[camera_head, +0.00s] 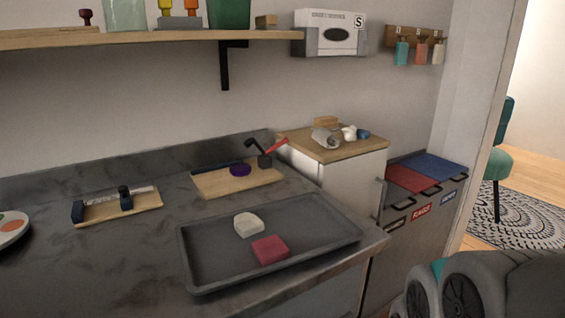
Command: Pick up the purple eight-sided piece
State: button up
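A small dark purple piece (240,170) lies on a wooden board (215,188) towards the back of the dark counter. It looks flat and rounded; it is too small here to count its sides. A small dark cup or block (265,161) with a black and a red handle sticking up stands just right of it on the same board. Rounded grey parts of my own arm show at the bottom right. I do not see my gripper's fingers, and nothing touches the purple piece.
A grey tray (330,241) in front holds a whitish piece (248,224) and a crimson piece (270,249). A wooden rack (150,201) with dark blocks stands left, near a plate (10,228). A wooden shelf (160,38) hangs above. Bare counter lies between rack and tray.

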aim_at(239, 170)
jog(key=l+u, duration=0.2)
jog(key=u, duration=0.25)
jog(key=i+l+u, duration=0.1)
jog(key=u, duration=0.35)
jog(key=l+u, duration=0.4)
jog(key=j, duration=0.1)
